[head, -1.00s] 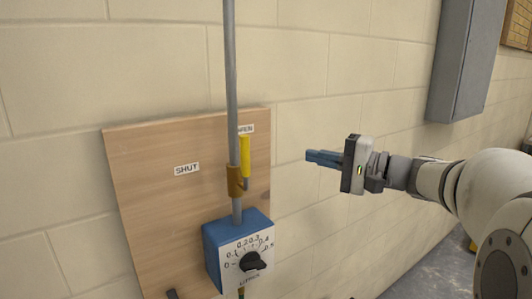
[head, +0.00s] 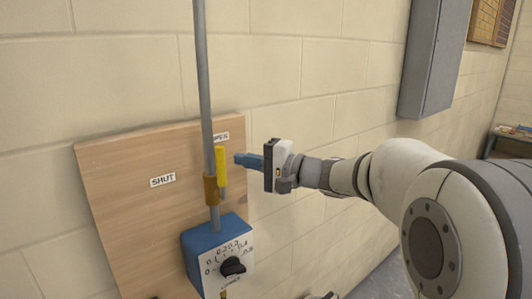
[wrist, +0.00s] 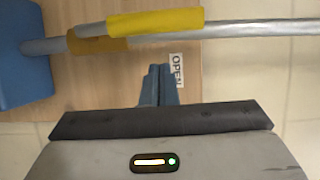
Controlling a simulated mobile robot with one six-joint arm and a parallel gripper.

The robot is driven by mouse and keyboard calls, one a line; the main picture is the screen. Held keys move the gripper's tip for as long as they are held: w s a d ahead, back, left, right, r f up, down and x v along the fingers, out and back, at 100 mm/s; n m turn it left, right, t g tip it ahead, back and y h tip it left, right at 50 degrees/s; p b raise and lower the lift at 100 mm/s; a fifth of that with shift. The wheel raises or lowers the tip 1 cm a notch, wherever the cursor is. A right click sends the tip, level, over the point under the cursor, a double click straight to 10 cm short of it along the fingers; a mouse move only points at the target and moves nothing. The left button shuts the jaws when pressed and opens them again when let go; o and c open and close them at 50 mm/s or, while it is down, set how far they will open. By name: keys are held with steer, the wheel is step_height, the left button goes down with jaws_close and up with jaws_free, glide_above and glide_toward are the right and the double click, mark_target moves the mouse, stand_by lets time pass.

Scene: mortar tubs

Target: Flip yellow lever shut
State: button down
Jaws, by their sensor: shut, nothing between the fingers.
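The yellow lever (head: 221,167) stands upright along the grey pipe (head: 203,90), just above a brass valve body (head: 210,190). The OPEN label (head: 221,137) is behind its upper end, and the SHUT label (head: 163,180) is to its left on the wooden board (head: 130,210). My gripper (head: 240,159) is shut and empty, its blue fingertips a little right of the lever. In the wrist view the yellow lever (wrist: 155,22) lies across the top, parallel to the pipe. The shut fingertips (wrist: 158,72) point toward it with a small gap, beside the OPEN label (wrist: 176,68).
A blue box (head: 215,250) with a black dial (head: 233,266) sits on the pipe below the valve. A grey cabinet (head: 432,60) hangs on the block wall at right. The board left of the lever is clear.

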mark_target(218, 170)
steer(key=shift+s+a, duration=0.75)
steer(key=shift+s, duration=0.2)
steer(key=shift+b, duration=0.3)
